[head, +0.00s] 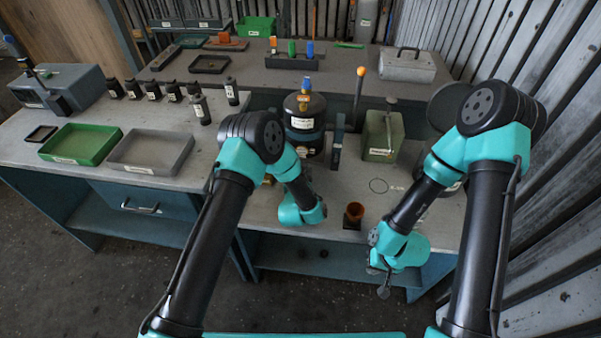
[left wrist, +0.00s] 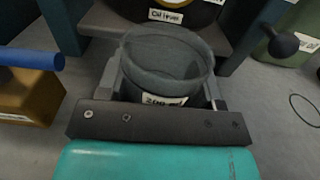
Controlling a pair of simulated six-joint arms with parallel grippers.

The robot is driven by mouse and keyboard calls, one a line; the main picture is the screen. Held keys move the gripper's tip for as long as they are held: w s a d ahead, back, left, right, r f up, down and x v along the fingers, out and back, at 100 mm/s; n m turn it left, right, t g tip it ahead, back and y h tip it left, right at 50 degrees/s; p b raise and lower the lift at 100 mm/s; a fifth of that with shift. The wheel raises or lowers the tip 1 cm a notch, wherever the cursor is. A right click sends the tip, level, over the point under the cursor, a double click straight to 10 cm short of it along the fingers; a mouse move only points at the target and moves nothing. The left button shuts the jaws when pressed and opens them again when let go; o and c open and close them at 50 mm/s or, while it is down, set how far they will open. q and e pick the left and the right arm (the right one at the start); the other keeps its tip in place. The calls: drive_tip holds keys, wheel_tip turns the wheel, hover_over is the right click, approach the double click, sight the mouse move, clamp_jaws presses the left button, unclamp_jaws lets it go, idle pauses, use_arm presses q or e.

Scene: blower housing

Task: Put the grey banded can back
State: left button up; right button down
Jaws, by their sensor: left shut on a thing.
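A grey can (left wrist: 168,62) with an open round top and a label on its near side stands in the left wrist view. My left gripper (left wrist: 163,88) is shut on it, one finger on each side. In the head view my left arm hides the can and the left fingers. A thin circle outline (head: 378,186) is drawn on the bench, with small lettering beside it; part of it shows at the right in the left wrist view (left wrist: 306,110). My right gripper (head: 383,283) hangs off the bench's front edge; its fingers are too small to read.
A black drum (head: 304,139) stands behind the can. A green canister (head: 382,136) is to its right. A brass-coloured block (left wrist: 28,96) with a blue handle is to the left. Green (head: 80,144) and grey trays lie at left.

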use_arm(q)
drive_tip(key=shift+f, duration=0.1)
drive_tip(key=o, duration=1)
drive_tip(key=s, duration=0.4)
drive_tip(key=s+a, duration=0.1)
drive_tip(key=s, duration=0.7)
drive_tip(key=shift+a, duration=0.35)
drive_tip(key=shift+w, duration=0.1)
